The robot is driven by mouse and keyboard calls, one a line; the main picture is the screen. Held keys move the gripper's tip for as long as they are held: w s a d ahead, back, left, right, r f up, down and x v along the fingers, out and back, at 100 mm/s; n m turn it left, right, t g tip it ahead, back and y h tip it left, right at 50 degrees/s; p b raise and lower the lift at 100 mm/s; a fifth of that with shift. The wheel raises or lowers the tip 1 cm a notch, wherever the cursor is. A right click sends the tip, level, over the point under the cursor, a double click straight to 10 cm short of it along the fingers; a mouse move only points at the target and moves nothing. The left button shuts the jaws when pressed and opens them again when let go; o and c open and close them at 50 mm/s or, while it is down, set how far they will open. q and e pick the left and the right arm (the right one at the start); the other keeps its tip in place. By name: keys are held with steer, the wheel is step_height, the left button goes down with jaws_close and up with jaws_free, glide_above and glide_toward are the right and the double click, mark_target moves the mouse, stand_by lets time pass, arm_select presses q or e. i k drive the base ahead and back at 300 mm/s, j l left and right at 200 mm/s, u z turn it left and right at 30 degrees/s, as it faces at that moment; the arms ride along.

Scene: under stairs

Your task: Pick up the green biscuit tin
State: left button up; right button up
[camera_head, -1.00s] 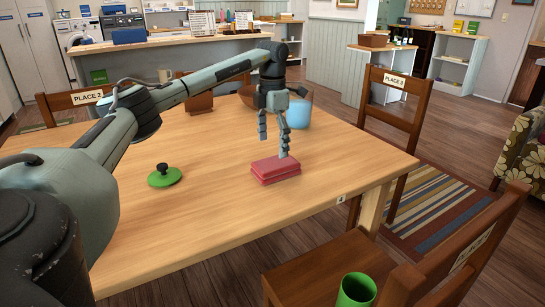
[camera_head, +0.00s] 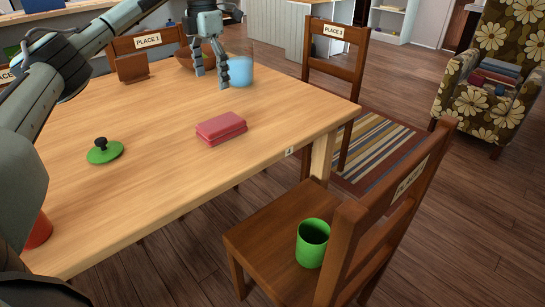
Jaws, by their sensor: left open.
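A green open cylinder (camera_head: 312,243), which looks like the biscuit tin without its lid, stands upright on the seat of the near chair at the lower right. A green lid with a dark knob (camera_head: 105,151) lies on the table at the left. My left gripper (camera_head: 211,82) is open and empty, pointing down above the far part of the table. It is well apart from the green tin and the lid. My right gripper is not in view.
A red box (camera_head: 221,128) lies on the wooden table (camera_head: 170,195). A red thing (camera_head: 39,232) is partly hidden at lower left. The near chair's back (camera_head: 385,210) rises right of the green tin.

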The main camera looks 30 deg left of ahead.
mark_target(312, 233)
steer(key=k, duration=1)
